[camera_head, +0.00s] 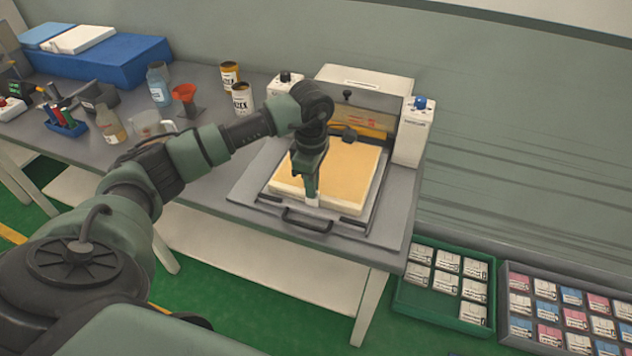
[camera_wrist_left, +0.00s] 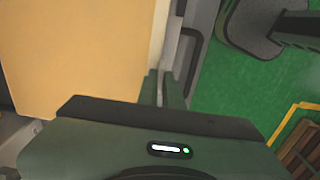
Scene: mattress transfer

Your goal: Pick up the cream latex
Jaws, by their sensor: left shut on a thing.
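The cream latex (camera_head: 347,168) is a thick block with a yellowish top and pale sides. It lies on the sliding tray (camera_head: 262,196) in front of the white machine on the table. My left gripper (camera_head: 312,196) points down at the block's front edge and is shut on it. In the left wrist view, the latex (camera_wrist_left: 75,55) fills the left side, and the closed fingers (camera_wrist_left: 164,90) are at its edge. The wrist body hides part of the contact. My right gripper is in neither view.
The white machine (camera_head: 365,85) stands behind the block, with a black handle (camera_head: 305,222) in front of the tray. Bottles, cans and a red funnel (camera_head: 184,93) stand to the left. Blue foam blocks (camera_head: 100,60) lie at the back left. Crates of small packs (camera_head: 405,298) sit at the lower right.

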